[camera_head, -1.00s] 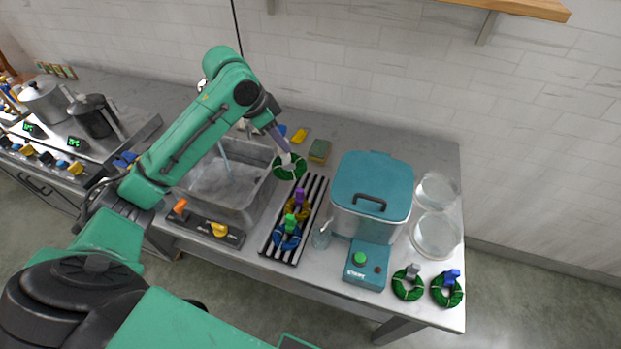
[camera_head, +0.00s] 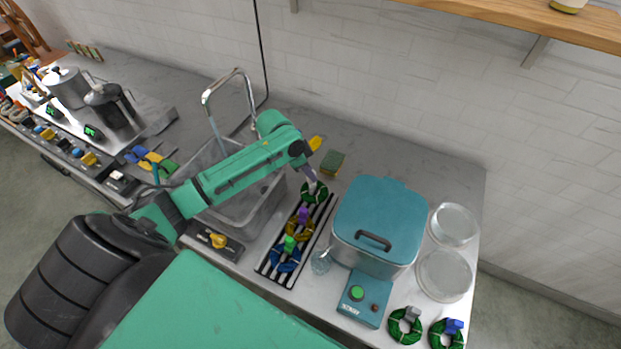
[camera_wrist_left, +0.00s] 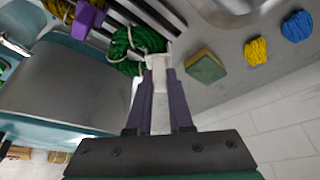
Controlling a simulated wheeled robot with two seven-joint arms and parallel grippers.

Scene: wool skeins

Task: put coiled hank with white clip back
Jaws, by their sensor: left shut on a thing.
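The green coiled hank (camera_head: 314,192) is at the far end of the striped rack (camera_head: 266,268). My left gripper (camera_head: 311,179) is shut on its white clip, seen between the fingers in the left wrist view (camera_wrist_left: 158,70). The green coil (camera_wrist_left: 128,42) hangs beyond the fingertips there, over or on the dark slats; I cannot tell whether it touches them. A yellow hank with a purple clip (camera_head: 300,227) and a blue hank with a green clip (camera_head: 285,257) lie on the rack nearer the front. My right gripper is not in view.
A teal-lidded tank (camera_head: 378,220) stands right of the rack, with a small glass (camera_head: 320,262) between them. The sink (camera_head: 262,205) is on the left. Two green hanks (camera_head: 405,327) (camera_head: 447,334) with grey and blue clips lie front right. A sponge (camera_head: 333,162) lies behind.

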